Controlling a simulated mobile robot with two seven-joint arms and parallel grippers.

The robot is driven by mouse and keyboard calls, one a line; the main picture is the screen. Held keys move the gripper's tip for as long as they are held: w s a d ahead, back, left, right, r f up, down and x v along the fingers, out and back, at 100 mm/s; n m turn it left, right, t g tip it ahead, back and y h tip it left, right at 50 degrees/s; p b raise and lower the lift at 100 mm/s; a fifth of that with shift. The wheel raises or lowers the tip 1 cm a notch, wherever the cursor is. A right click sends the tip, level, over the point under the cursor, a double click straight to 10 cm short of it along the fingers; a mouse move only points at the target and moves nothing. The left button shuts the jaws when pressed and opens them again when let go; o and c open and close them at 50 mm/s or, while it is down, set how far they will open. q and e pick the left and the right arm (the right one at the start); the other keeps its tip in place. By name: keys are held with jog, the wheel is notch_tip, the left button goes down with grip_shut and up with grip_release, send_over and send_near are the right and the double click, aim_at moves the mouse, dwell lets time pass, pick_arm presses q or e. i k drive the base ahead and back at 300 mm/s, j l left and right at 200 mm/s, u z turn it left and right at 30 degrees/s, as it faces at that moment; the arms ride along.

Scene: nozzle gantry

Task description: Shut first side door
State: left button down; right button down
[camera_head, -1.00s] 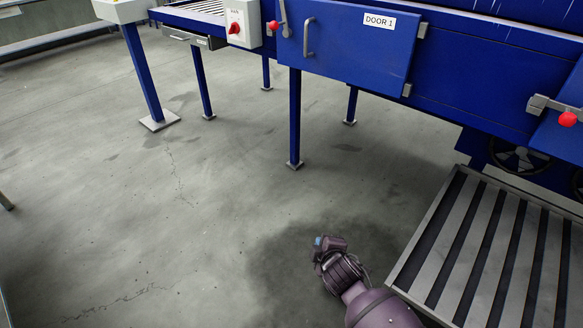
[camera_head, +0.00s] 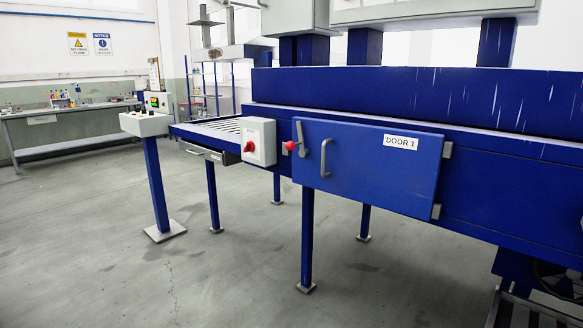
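The blue side door labelled DOOR 1 (camera_head: 365,168) is on the near side of the blue machine, right of the middle. Its hinges are at its right edge. A grey pull handle (camera_head: 325,158) and an upright grey lever (camera_head: 299,134) are near its left edge. A red knob (camera_head: 291,146) sits beside that edge. The door panel lies close to the machine's side. I cannot tell whether it is flush or slightly ajar. Neither of my grippers is in view.
A grey switch box (camera_head: 258,142) with a red rotary switch is left of the door. A control box (camera_head: 146,123) stands on a blue post further left. Blue legs stand under the machine. The grey floor (camera_head: 90,250) at left and front is clear. A workbench (camera_head: 70,113) stands at the back left.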

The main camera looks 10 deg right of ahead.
aim_at(395, 170)
jog(key=i+u, duration=0.15)
jog(key=i, duration=0.45)
jog(key=i+l+u, duration=0.15)
jog(key=i, duration=0.45)
